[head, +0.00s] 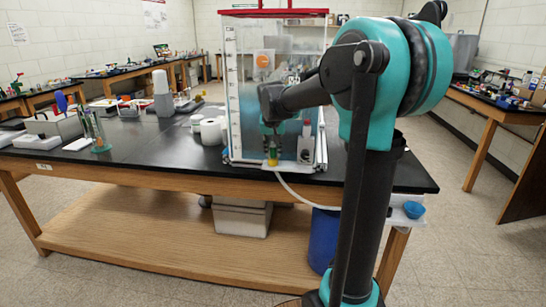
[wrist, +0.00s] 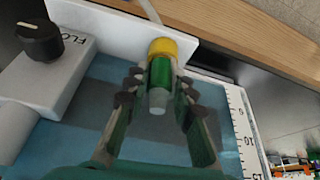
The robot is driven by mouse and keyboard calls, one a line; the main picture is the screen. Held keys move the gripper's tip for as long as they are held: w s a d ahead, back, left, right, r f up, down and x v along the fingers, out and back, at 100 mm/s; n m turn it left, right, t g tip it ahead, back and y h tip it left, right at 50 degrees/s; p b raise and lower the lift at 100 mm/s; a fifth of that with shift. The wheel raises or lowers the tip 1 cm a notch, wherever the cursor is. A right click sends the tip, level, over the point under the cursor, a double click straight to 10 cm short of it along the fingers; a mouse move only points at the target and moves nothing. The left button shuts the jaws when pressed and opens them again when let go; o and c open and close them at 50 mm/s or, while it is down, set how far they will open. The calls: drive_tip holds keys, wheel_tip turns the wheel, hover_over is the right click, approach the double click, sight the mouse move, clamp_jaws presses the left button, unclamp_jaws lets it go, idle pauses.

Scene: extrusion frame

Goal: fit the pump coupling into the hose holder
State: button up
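The pump coupling (wrist: 160,73) is a small cylinder with a yellow collar, a green body and a pale tip. In the head view the coupling (head: 272,156) is low at the front of the clear tank. A white hose (wrist: 150,10) runs from its yellow end; in the head view the hose (head: 300,197) hangs over the table edge. My gripper (wrist: 160,85) has its fingers close against both sides of the green body. A white plate (wrist: 100,30) lies beside the yellow collar and may be the hose holder. I cannot tell whether the coupling touches it.
A white box with a black knob (wrist: 40,42) stands beside the plate. The clear tank (head: 243,105) has a printed scale. White rolls (head: 211,131) stand left of it on the black table (head: 150,165).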

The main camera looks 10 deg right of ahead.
clamp_jaws()
drive_tip(key=shift+r, duration=0.1)
